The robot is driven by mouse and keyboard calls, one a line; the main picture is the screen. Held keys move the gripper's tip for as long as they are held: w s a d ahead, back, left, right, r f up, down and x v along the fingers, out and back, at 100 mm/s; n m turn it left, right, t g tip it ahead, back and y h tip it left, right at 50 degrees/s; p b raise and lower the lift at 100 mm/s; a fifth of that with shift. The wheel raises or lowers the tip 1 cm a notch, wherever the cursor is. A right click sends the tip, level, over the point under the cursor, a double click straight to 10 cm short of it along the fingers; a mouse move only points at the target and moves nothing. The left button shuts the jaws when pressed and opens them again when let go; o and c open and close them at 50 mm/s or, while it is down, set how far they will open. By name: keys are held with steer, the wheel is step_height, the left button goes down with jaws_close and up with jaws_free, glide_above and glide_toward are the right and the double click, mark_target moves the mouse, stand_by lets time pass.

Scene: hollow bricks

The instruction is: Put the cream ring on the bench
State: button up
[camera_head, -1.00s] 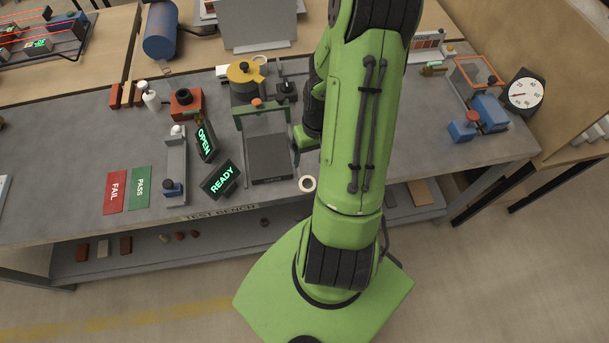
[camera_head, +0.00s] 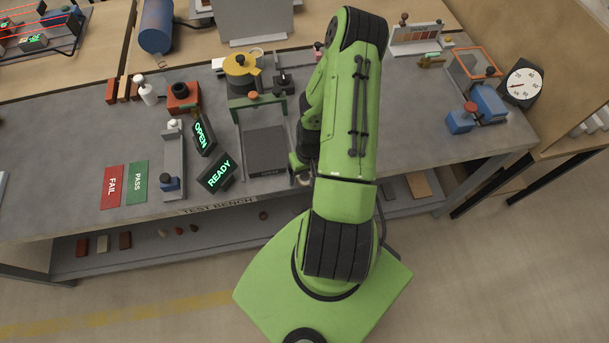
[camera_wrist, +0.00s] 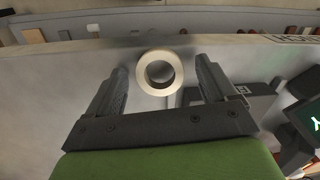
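The cream ring (camera_wrist: 141,72) lies flat on the grey test bench (camera_head: 400,120), close to its front edge. In the wrist view it sits between the two dark fingers of my gripper (camera_wrist: 162,66), with a gap on each side. My gripper is open and does not touch the ring. In the head view the ring (camera_head: 304,183) shows only partly beside my gripper, which hides the rest. Whether the fingertips are down at bench height I cannot tell.
A dark grey block with a green frame (camera_head: 267,150) stands just left of my gripper. The READY display (camera_head: 215,174) and OPEN display (camera_head: 203,134) are further left.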

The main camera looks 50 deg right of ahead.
steer(key=c, duration=1.2)
steer(key=shift+o, duration=0.2)
step_height(320, 180, up, 10)
